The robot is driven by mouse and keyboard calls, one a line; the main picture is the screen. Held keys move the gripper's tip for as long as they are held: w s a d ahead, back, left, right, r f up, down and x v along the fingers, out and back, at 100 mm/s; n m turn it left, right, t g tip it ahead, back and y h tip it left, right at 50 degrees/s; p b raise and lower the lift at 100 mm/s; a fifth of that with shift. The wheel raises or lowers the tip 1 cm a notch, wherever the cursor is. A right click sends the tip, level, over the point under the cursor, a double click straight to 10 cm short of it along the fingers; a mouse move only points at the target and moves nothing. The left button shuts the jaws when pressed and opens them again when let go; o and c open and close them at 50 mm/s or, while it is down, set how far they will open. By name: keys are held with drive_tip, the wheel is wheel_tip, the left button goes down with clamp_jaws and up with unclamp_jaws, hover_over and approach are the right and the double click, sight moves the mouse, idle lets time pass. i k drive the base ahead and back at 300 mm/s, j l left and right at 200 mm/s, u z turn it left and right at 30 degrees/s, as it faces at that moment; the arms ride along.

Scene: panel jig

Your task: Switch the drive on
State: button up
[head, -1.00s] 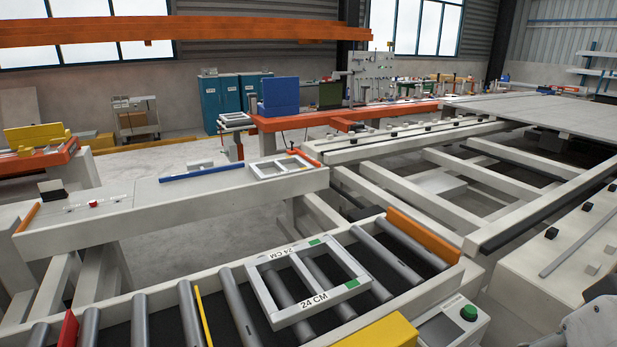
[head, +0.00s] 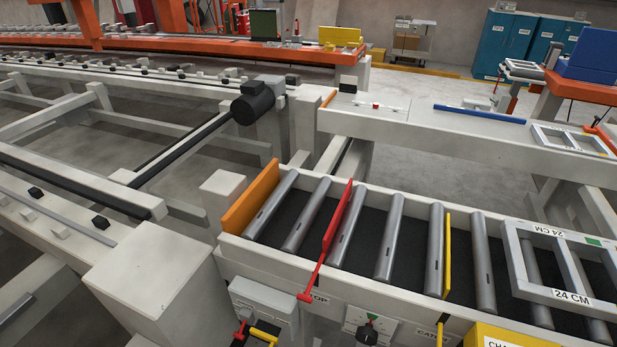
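The roller conveyor (head: 230,241) runs across the lower right, its grey rollers over a dark bed. On its front side is a plate with a black knob (head: 367,333) and green marks. Left of it is a light grey box (head: 265,305) with red and yellow handles at its lower edge, partly cut off. I cannot tell which of these is the drive switch. A white frame (head: 565,294) marked "24 CM" lies on the rollers at the right. The green button seen earlier is outside the view. My gripper is not in view.
A red stop flap (head: 338,215) on a red lever and a yellow bar (head: 447,255) stand among the rollers. An orange end plate (head: 250,200) closes the left end. A yellow box (head: 500,338) is at the bottom right. A black motor (head: 253,103) sits behind the conveyor.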

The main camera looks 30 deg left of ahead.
sight(239, 335)
drive_tip(key=u, duration=1.7)
drive_tip(key=j+z, duration=0.15)
drive_tip(key=j, duration=0.2)
drive_tip(key=k+j+z, duration=0.1)
drive_tip(key=j, duration=0.25)
drive_tip(key=l+u, duration=0.45)
drive_tip(key=l, duration=0.55)
drive_tip(key=k, duration=0.05)
